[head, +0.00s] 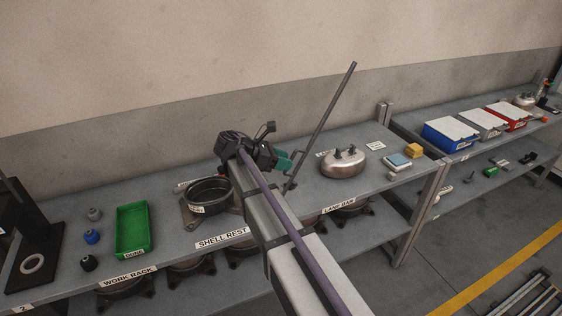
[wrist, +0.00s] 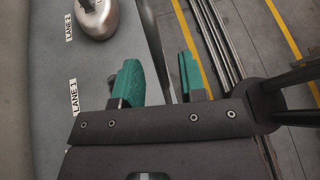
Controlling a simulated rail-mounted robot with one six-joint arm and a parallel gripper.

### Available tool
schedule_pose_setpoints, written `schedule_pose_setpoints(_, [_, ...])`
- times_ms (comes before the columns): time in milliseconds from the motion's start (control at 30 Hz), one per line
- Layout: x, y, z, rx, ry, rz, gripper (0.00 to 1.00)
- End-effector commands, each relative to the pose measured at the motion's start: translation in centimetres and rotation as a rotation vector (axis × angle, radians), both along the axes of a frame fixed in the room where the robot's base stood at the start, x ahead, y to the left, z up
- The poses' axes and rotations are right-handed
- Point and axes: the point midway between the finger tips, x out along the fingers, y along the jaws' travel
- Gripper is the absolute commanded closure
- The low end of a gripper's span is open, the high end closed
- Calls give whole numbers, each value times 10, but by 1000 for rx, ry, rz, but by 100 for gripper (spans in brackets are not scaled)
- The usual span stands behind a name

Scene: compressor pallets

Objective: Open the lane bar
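The lane bar (head: 323,120) is a thin dark bar that stands raised and tilted, leaning up to the right from a pivot near the shelf's front edge. A "LANE BAR" label (head: 339,206) is on that edge. My gripper (head: 284,160), with teal fingers, is beside the lower part of the bar. In the wrist view my gripper (wrist: 159,58) is open, and the bar (wrist: 152,40) passes between the two fingers in the picture, with gaps on both sides. Whether it lies at fingertip depth I cannot tell.
A silver domed shell (head: 343,163) sits right of the bar, near the lane labels. A dark open shell (head: 208,195) is left of my arm, and a green tray (head: 132,229) further left. Yellow and pale blocks (head: 398,161) lie at the shelf's right end.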

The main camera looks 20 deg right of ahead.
Motion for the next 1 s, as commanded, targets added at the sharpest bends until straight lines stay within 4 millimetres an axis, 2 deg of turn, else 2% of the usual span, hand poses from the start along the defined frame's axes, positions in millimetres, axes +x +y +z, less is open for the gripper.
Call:
schedule_pose_setpoints(167, [1,1,2,0,0,0,62])
schedule_pose_setpoints(267, [3,11,9,0,1,2,62])
schedule_pose_setpoints(500, [13,62,38,0,1,3,62])
schedule_pose_setpoints(700, [18,90,48,1,-1,1,62])
schedule_pose_setpoints(967, [17,93,46,2,0,0,62])
schedule_pose_setpoints(1000, [17,93,46,2,-1,-1,65])
